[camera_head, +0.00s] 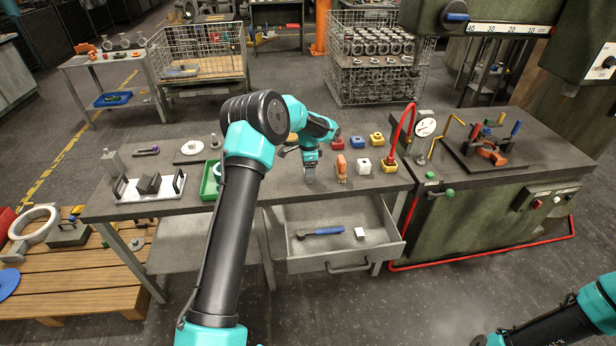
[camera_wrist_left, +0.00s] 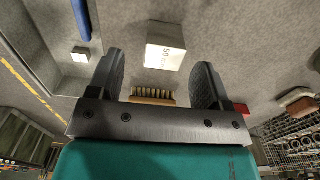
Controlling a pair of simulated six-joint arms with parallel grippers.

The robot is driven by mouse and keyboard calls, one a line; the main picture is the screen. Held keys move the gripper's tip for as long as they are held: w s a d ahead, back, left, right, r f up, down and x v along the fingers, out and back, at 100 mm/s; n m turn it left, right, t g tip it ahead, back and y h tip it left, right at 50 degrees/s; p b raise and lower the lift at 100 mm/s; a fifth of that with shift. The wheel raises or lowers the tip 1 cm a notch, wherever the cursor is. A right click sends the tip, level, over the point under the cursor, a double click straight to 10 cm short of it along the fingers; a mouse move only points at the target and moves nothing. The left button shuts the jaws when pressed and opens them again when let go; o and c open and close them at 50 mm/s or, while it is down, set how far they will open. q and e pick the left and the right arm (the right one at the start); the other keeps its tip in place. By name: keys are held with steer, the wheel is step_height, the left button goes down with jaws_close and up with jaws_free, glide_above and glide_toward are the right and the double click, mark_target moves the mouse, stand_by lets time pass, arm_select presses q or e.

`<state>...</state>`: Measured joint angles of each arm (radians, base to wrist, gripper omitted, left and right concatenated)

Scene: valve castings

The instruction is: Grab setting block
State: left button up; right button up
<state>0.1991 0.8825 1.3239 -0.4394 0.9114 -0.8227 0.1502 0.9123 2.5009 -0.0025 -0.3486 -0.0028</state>
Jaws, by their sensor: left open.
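The setting block (camera_head: 363,166) is a small white block on the bench top. My left gripper (camera_head: 310,174) points down over the bench, left of the block in the head view. In the left wrist view, my open left gripper (camera_wrist_left: 160,64) has its two dark fingers apart and nothing between them touching; the block appears ahead of the gap. A second small white block (camera_head: 360,233) lies in the open drawer.
An orange brush (camera_head: 341,168) stands between my left gripper and the block. A yellow-and-red block (camera_head: 389,165) is close on the right. The drawer (camera_head: 300,262) hangs open below, holding a blue-handled tool (camera_head: 320,231).

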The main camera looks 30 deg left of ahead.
arm_select(q)
steer(key=shift+w+a+f, duration=0.1)
steer(key=shift+f, duration=1.2)
steer(key=shift+a+f, duration=0.1)
steer(key=shift+f, duration=1.15)
steer(key=c, duration=1.3)
